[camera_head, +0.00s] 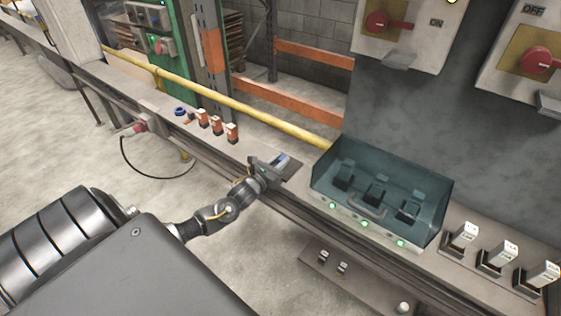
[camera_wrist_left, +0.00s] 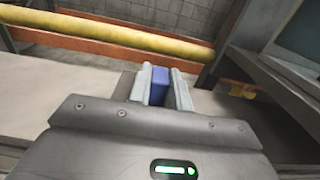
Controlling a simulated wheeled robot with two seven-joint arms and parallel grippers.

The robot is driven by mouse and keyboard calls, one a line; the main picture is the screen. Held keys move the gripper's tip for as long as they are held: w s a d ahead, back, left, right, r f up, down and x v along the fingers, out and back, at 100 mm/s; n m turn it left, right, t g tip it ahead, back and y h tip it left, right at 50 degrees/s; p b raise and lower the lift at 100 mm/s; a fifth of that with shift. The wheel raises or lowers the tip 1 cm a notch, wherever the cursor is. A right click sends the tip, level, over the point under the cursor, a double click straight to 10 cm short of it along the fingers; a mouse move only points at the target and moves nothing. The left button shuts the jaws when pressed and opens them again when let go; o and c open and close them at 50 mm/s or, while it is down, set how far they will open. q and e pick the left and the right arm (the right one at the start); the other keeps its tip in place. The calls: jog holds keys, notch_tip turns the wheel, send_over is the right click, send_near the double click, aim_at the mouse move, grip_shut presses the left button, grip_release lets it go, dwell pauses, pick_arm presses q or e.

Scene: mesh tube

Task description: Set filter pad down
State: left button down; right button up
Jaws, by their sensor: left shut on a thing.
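My left gripper (camera_head: 275,167) reaches over the grey bench ledge, just left of the teal bin. It is shut on a small blue piece, which I take to be the filter pad (camera_wrist_left: 159,85); its blue face shows upright between the two grey fingers in the left wrist view, where the gripper (camera_wrist_left: 160,88) fills the middle. In the head view the pad is mostly hidden by the gripper. Whether its lower edge touches the surface cannot be told. My right gripper is not in view.
Several orange-and-white blocks (camera_head: 217,125) and a blue ring (camera_head: 180,111) stand left on the ledge. Several white-topped switches (camera_head: 497,257) stand right. A yellow pipe (camera_head: 240,104) runs behind.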

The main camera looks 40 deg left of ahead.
pick_arm(q)
jog(key=shift+f, duration=0.1)
jog(key=shift+f, duration=0.15)
jog(key=c, duration=1.3)
grip_release()
jog(key=shift+r, duration=0.3)
jog(key=s, duration=1.2)
